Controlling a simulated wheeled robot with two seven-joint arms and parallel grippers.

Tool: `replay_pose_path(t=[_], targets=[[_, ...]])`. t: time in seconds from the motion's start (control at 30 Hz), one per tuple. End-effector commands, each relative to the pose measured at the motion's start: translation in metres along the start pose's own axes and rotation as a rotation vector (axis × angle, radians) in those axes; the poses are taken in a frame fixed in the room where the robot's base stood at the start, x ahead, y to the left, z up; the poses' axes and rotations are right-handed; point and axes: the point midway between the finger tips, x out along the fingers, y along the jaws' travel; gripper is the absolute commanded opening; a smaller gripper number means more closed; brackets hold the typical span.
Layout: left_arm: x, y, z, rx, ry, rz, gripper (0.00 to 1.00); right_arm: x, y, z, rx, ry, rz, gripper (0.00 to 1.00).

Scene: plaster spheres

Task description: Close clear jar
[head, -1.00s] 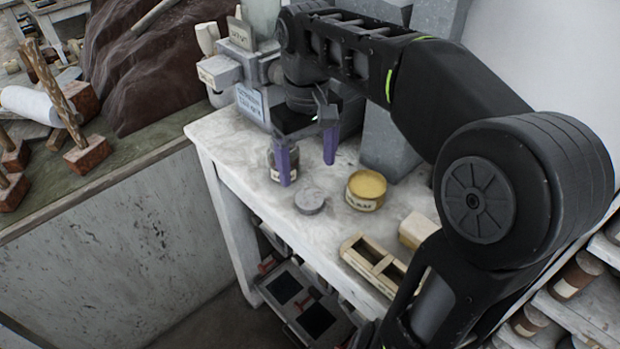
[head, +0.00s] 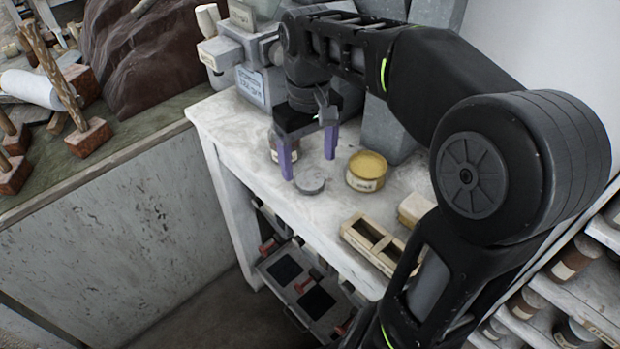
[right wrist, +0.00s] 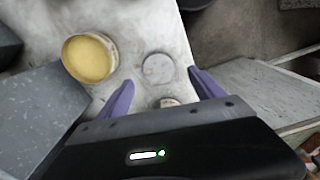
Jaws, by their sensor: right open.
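The clear jar (head: 272,154) stands on the pale worktop, partly hidden behind a purple finger in the head view. In the right wrist view only a small part of it (right wrist: 170,102) shows, close to the palm. A flat grey round lid (head: 310,182) lies on the worktop in front of the jar, apart from it. The lid also shows in the right wrist view (right wrist: 158,69), just beyond the fingertips. My right gripper (head: 309,168) is open and empty, its fingers pointing down above the worktop near the lid. My left gripper is out of view.
A tub with a yellow top (head: 367,170) stands right of the lid. A wooden divided box (head: 372,243) lies near the worktop's front edge (head: 265,210). Grey blocks (head: 388,125) stand behind the tub. A grey labelled machine (head: 252,85) stands at the back left.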

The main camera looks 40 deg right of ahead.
Motion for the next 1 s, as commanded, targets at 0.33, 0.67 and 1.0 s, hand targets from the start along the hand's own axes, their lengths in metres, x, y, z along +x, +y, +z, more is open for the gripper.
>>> replay_pose_path(t=[0.33,0.67,1.0], targets=[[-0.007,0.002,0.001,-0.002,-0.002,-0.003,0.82,0.043,0.002,0.001,0.000,-0.003,-0.001,0.77],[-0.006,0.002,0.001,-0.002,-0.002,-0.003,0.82,0.044,0.001,0.001,-0.001,-0.001,0.000,0.77],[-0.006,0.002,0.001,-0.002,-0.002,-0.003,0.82,0.044,0.001,0.001,0.000,-0.001,0.000,0.74]])
